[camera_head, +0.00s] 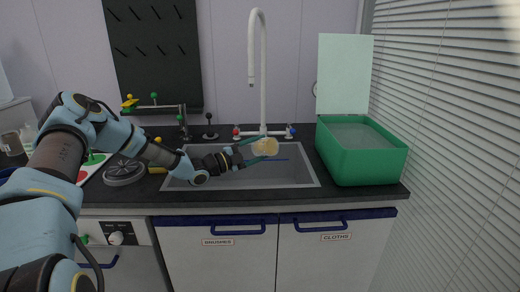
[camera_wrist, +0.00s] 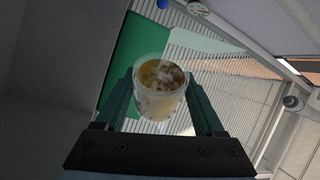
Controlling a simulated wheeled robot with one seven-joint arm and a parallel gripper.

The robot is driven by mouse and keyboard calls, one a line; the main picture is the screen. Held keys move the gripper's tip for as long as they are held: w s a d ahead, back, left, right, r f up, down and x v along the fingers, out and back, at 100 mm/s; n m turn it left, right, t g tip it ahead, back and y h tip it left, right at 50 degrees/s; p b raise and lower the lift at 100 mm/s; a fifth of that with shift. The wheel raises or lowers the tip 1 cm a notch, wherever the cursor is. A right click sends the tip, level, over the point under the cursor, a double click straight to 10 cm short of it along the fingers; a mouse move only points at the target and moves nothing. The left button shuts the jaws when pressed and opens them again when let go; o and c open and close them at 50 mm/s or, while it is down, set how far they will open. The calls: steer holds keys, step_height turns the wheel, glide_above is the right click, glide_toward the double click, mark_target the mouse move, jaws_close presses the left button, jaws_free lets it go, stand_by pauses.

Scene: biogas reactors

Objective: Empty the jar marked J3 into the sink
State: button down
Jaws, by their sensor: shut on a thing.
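My gripper (camera_head: 256,148) is shut on a jar (camera_head: 265,147) and holds it over the grey sink (camera_head: 298,177). In the head view the jar looks tilted, with tan contents. In the wrist view the jar (camera_wrist: 160,88) sits between the two green fingers, with its open mouth showing and brown, lumpy contents inside. No J3 mark can be read on it. The sink basin lies below the jar, and a blue strip shows in it behind the gripper.
A tall white tap (camera_head: 262,75) rises behind the sink, close to the jar. A green bin (camera_head: 362,160) with a raised pale lid stands to the right. A round grey burner-like item (camera_head: 124,173) is left of the sink. Window blinds line the right side.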

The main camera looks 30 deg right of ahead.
steer(key=shift+r+p, duration=2.5)
steer(key=shift+r, duration=0.55)
steer(key=m+p, duration=0.1)
steer(key=m, duration=0.1)
steer(key=r+m+y+p, duration=0.1)
steer(key=m, duration=0.1)
steer(key=shift+r+y+p, duration=0.1)
steer(key=shift+y+p, duration=0.2)
steer(key=m+y+p, duration=0.1)
steer(key=m, duration=0.3)
steer(key=shift+y, duration=0.3)
steer(key=shift+m+t+y+b, duration=0.4)
steer(key=shift+m+y+b, duration=0.15)
steer(key=shift+m, duration=0.55)
steer(key=shift+m+t+b, duration=0.3)
steer(key=shift+m+b, duration=0.3)
steer(key=shift+b, duration=0.3)
steer(key=m+y+b, duration=0.1)
steer(key=b, duration=0.3)
steer(key=shift+r+m+t, duration=0.15)
steer(key=shift+m+t, duration=0.15)
steer(key=m+b, duration=0.1)
steer(key=b, duration=0.2)
steer(key=shift+r+y, duration=0.1)
steer(key=shift+y, duration=0.15)
